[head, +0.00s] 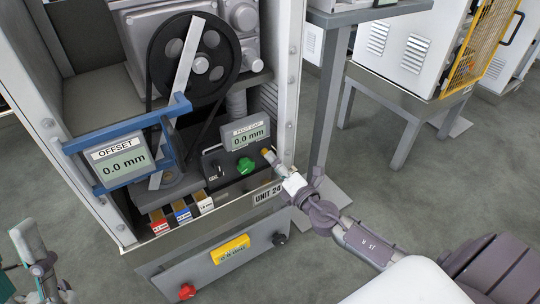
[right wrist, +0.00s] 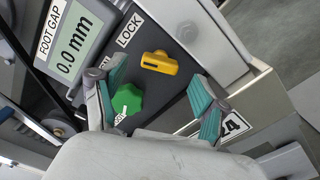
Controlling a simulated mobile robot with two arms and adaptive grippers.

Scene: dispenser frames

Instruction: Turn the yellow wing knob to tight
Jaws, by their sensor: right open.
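The yellow wing knob (right wrist: 159,62) sits on the dark panel beside the LOCK label (right wrist: 129,30) in the right wrist view. Its wing lies roughly across that picture. My right gripper (right wrist: 158,82) is open, with one teal-padded finger on each side of the knob's line and the knob beyond the tips, apparently not touched. In the head view my right gripper (head: 272,160) is at the panel's right end and largely covers the knob. No tight mark is readable. My left gripper (head: 42,268) is at the lower left of the head view; its jaw opening is unclear.
A green knob (right wrist: 127,101) is close to my right gripper's left finger; it also shows in the head view (head: 246,166). The FOOT GAP display (head: 245,135) reads 0.0 mm. The blue-framed OFFSET display (head: 122,162) is left. A cabinet post (head: 291,90) stands close right of the panel.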

